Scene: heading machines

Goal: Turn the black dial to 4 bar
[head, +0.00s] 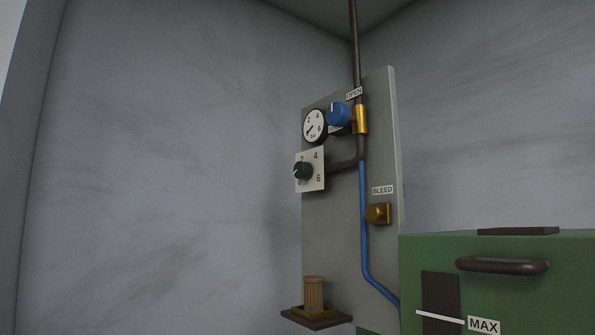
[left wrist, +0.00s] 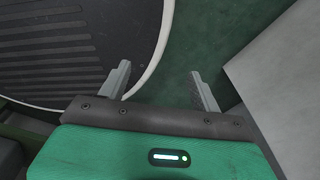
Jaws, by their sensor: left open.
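The black dial (head: 303,170) sits on a white square plate (head: 318,183) marked 2, 4 and 6, with a partly hidden figure at the lower left. Its pale pointer mark appears to face left, away from the 4. A round pressure gauge (head: 315,126) is above it, its needle toward the lower left. In the left wrist view my left gripper (left wrist: 158,85) is open and empty, its fingers apart over the floor. Neither gripper shows in the head view, and my right gripper is not in view.
A grey panel (head: 338,255) carries a blue knob (head: 337,113), a brass valve (head: 361,119), a BLEED knob (head: 378,213) and pipes. A small shelf (head: 317,319) holds a ribbed cylinder (head: 314,293). A green machine (head: 560,285) stands at the right. Left of the panel is bare wall.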

